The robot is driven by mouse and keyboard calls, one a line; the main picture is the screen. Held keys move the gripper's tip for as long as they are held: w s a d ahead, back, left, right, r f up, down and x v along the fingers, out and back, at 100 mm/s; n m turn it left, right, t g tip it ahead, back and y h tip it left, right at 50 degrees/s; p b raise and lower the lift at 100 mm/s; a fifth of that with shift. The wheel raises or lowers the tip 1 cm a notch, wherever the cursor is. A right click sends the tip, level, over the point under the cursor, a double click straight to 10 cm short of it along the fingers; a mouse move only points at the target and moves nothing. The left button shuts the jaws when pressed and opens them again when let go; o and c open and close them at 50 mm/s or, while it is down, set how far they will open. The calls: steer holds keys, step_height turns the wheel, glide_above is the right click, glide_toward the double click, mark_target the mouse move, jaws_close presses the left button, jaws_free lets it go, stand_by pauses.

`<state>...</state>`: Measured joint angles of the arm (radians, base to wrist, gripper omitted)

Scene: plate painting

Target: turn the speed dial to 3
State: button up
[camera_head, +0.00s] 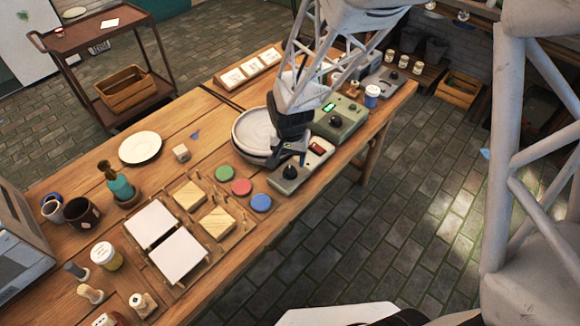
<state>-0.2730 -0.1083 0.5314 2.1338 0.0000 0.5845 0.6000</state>
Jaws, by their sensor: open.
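I cannot tell which knob is the speed dial, and no numbers are readable. My gripper (287,157) is open, pointing down just above and behind the grey box's knob. It appears apart from the knob, and its fingers are partly hard to make out.
A round grey wheel or dish (252,134) sits left of my gripper, partly hidden by it. Green (224,173), red (241,187) and blue (261,203) discs lie in front. A white plate (141,147) lies left.

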mark_target(290, 170)
steer(key=shift+f, duration=2.65)
steer(key=c, duration=0.9)
